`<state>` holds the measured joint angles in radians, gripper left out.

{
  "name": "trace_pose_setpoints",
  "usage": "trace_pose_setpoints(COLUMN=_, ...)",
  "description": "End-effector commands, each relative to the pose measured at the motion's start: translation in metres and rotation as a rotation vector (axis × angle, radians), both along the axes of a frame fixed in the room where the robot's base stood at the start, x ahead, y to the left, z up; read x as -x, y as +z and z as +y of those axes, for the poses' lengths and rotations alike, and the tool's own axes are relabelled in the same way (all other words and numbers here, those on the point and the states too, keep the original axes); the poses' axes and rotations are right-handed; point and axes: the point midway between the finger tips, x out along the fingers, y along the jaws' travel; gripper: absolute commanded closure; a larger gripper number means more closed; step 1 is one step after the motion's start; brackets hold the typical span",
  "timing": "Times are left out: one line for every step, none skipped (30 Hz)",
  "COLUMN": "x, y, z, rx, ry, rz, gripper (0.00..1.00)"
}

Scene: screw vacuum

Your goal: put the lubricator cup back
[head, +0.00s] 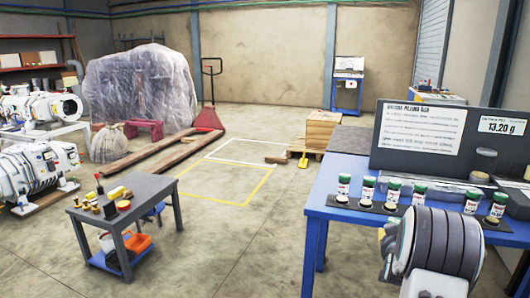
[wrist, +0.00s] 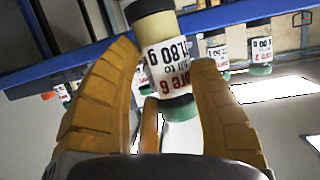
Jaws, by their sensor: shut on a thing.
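My gripper (wrist: 163,55) is shut on a lubricator cup (wrist: 168,72) in the wrist view. The cup has a white label with upside-down print, a cream and black end at the top of the picture and a green cap at the lower end. It tilts slightly in the picture. In the head view my arm's dark bulk hides the held cup. Several like cups with green caps, such as this one (head: 343,187), stand in a row on a dark strip on the blue table (head: 345,222). A wider gap shows in the row towards the right.
A dark panel with a printed sheet (head: 423,130) and a 13.20 g display (head: 501,126) stands behind the cups. A grey cart (head: 150,188) with small parts stands at left. White machines (head: 38,170) stand at far left. Open floor lies between.

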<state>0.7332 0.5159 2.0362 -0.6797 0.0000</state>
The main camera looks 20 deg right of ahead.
Motion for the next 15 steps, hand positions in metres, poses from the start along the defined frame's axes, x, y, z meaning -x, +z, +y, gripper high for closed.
trace_pose_setpoints(x=-0.008, y=-0.020, z=0.024, rx=-0.007, ry=0.039, rz=0.008, gripper=0.80)
trace_pose_setpoints(x=-0.011, y=-0.030, z=0.036, rx=-0.007, ry=0.059, rz=0.009, gripper=0.80)
trace_pose_setpoints(x=-0.015, y=-0.043, z=0.052, rx=-0.008, ry=0.086, rz=0.009, gripper=0.80)
trace_pose_setpoints(x=-0.018, y=-0.052, z=0.065, rx=-0.008, ry=0.107, rz=0.009, gripper=0.80)
trace_pose_setpoints(x=-0.021, y=-0.061, z=0.077, rx=-0.008, ry=0.127, rz=0.011, gripper=0.80)
trace_pose_setpoints(x=-0.024, y=-0.073, z=0.094, rx=-0.007, ry=0.155, rz=0.010, gripper=0.80)
trace_pose_setpoints(x=-0.027, y=-0.081, z=0.108, rx=-0.007, ry=0.177, rz=0.010, gripper=0.80)
trace_pose_setpoints(x=-0.029, y=-0.090, z=0.121, rx=-0.008, ry=0.200, rz=0.011, gripper=0.80)
trace_pose_setpoints(x=-0.032, y=-0.100, z=0.139, rx=-0.007, ry=0.232, rz=0.010, gripper=0.80)
trace_pose_setpoints(x=-0.033, y=-0.107, z=0.153, rx=-0.007, ry=0.256, rz=0.010, gripper=0.81)
trace_pose_setpoints(x=-0.035, y=-0.114, z=0.167, rx=-0.007, ry=0.280, rz=0.010, gripper=0.81)
trace_pose_setpoints(x=-0.037, y=-0.122, z=0.185, rx=-0.006, ry=0.315, rz=0.009, gripper=0.81)
trace_pose_setpoints(x=-0.039, y=-0.128, z=0.200, rx=-0.005, ry=0.341, rz=0.009, gripper=0.81)
trace_pose_setpoints(x=-0.041, y=-0.134, z=0.214, rx=-0.005, ry=0.369, rz=0.008, gripper=0.81)
trace_pose_setpoints(x=-0.044, y=-0.140, z=0.234, rx=-0.004, ry=0.406, rz=0.007, gripper=0.81)
